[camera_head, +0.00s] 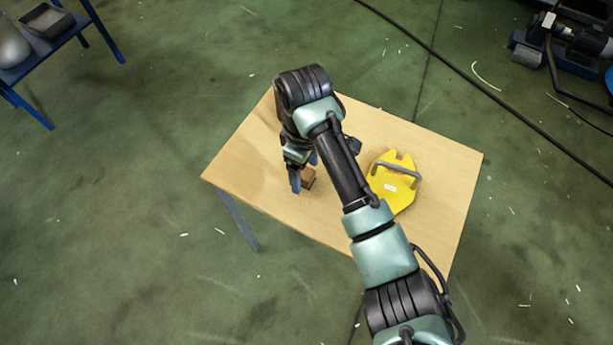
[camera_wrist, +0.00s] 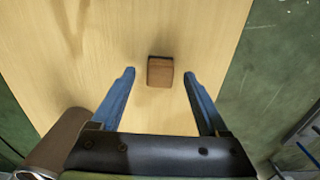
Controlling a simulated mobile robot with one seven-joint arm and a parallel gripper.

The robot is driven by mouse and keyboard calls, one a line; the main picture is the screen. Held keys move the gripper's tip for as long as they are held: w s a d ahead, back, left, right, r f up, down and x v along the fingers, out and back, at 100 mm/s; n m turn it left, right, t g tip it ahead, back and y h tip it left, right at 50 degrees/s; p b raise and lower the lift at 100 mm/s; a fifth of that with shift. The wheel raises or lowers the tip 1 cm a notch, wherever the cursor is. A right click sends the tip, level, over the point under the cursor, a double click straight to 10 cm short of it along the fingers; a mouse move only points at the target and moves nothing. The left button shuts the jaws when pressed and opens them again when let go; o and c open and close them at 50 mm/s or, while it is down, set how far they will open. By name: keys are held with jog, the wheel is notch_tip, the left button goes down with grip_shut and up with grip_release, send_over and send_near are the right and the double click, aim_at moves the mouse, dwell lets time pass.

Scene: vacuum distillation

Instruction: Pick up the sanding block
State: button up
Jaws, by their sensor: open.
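The sanding block, a small brown block (camera_wrist: 160,72), lies on the light wooden table (camera_head: 240,165). In the wrist view it sits just beyond and between the two blue fingertips, with clear room on both sides. My gripper (camera_wrist: 160,74) is open and empty, pointing at the block. In the head view my gripper (camera_head: 304,173) is low over the left part of the table, and the block (camera_head: 308,178) is close beside the fingers, partly hidden by them. I cannot tell the exact height of the fingertips above the table.
A yellow tool with a grey handle (camera_head: 393,185) lies on the table to the right, partly behind my arm. A blue-legged stand (camera_head: 60,45) is at the upper left, and machinery (camera_head: 565,40) at the upper right.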

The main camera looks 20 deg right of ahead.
aim_at(305, 172)
jog(key=shift+f, duration=0.7)
jog(key=shift+c, duration=0.3)
grip_shut()
jog(key=shift+r, duration=0.1)
notch_tip(305, 172, up, 10)
jog(key=p, duration=0.3)
